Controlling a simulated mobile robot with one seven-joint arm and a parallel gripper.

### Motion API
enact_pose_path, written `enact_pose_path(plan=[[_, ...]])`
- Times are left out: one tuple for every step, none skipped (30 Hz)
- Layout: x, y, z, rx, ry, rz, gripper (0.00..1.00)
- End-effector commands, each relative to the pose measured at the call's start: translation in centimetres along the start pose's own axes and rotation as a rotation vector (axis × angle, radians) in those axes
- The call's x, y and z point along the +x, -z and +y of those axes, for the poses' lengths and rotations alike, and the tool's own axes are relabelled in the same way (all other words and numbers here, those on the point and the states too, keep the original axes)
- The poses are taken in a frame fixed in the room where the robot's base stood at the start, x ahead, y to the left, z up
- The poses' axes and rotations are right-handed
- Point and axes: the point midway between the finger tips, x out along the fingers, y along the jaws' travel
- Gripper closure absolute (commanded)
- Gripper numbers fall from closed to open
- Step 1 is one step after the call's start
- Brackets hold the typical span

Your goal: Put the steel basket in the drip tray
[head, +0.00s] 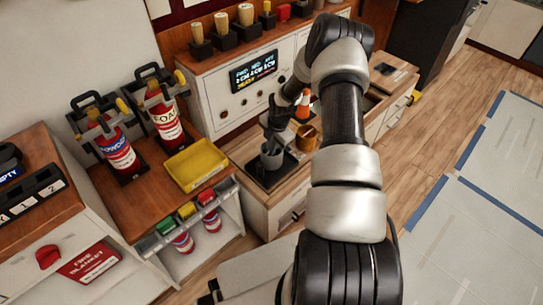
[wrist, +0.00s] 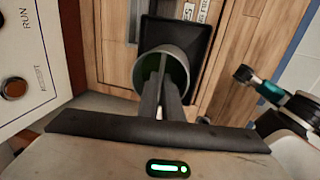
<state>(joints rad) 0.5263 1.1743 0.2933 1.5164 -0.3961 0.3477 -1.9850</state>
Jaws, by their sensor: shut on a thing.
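The steel basket (head: 271,157) is a small grey round cup with an open top. My gripper (head: 272,137) is shut on its rim from above. In the wrist view the basket (wrist: 143,72) shows its dark greenish inside, with the fingers (wrist: 164,80) close together at its near wall. The black tray, which I take for the drip tray (head: 268,181), lies on the wooden counter directly below the basket. In the wrist view the tray (wrist: 200,38) shows behind the basket. I cannot tell whether the basket touches the tray floor.
An amber cup (head: 307,139) and an orange cone (head: 303,106) stand close to the right of the tray. A white control panel (head: 226,90) rises behind. A yellow tray (head: 195,166) and red extinguishers (head: 163,118) are on the left cabinet.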

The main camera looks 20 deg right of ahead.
Motion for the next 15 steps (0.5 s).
enact_pose_path(plan=[[0.7, 0.0, -0.1, 0.0, 0.0, 0.0, 1.0], [1.2, 0.1, -0.2, 0.0, 0.001, 0.001, 1.0], [1.8, 0.1, -0.4, 0.0, 0.001, 0.002, 1.0], [2.3, 0.1, -0.5, 0.0, 0.001, 0.002, 1.0], [2.7, 0.1, -0.6, 0.0, 0.001, 0.001, 1.0], [3.1, 0.1, -0.7, 0.001, 0.001, 0.001, 1.0], [3.2, 0.1, -0.7, 0.001, 0.001, 0.0, 1.0], [3.3, 0.0, -0.7, 0.001, 0.0, 0.0, 1.0], [3.2, 0.0, -0.6, 0.001, 0.0, -0.001, 1.0], [3.2, 0.0, -0.6, 0.001, 0.0, -0.001, 1.0], [3.2, 0.0, -0.6, 0.001, 0.0, -0.001, 1.0], [3.2, 0.0, -0.6, 0.001, 0.0, -0.001, 1.0], [3.2, 0.0, -0.6, 0.001, 0.0, 0.0, 1.0], [3.2, 0.0, -0.7, 0.001, 0.0, 0.0, 1.0], [3.3, 0.0, -0.7, 0.001, 0.0, 0.0, 1.0]])
